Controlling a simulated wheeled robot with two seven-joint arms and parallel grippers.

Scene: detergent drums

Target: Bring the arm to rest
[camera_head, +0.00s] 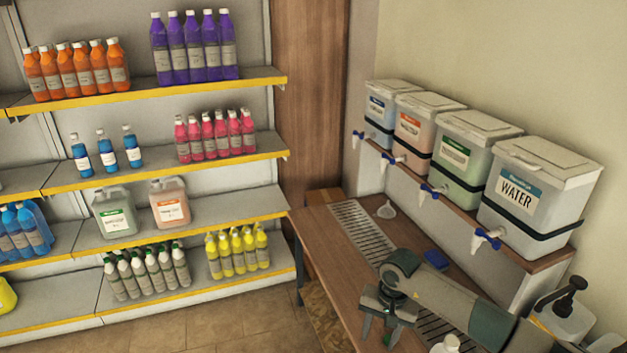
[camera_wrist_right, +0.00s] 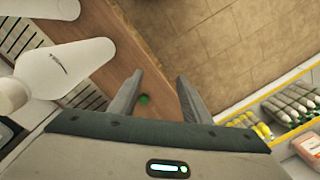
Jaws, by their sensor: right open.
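My right arm (camera_head: 440,290) reaches in from the lower right over the brown counter (camera_head: 325,250). My right gripper (camera_head: 377,332) points down over the counter's front part. Its two fingers stand apart in the right wrist view (camera_wrist_right: 160,80), with nothing held between them. A small green round thing (camera_wrist_right: 144,99) shows between the fingers, lower down near the counter's edge; I cannot tell what it is. My left gripper is in neither view.
Several lidded drums with taps, one marked WATER (camera_head: 515,195), stand on a ledge behind the counter. A pump bottle (camera_head: 566,315) stands at right. Bottle shelves (camera_head: 190,165) are at left, beyond open floor.

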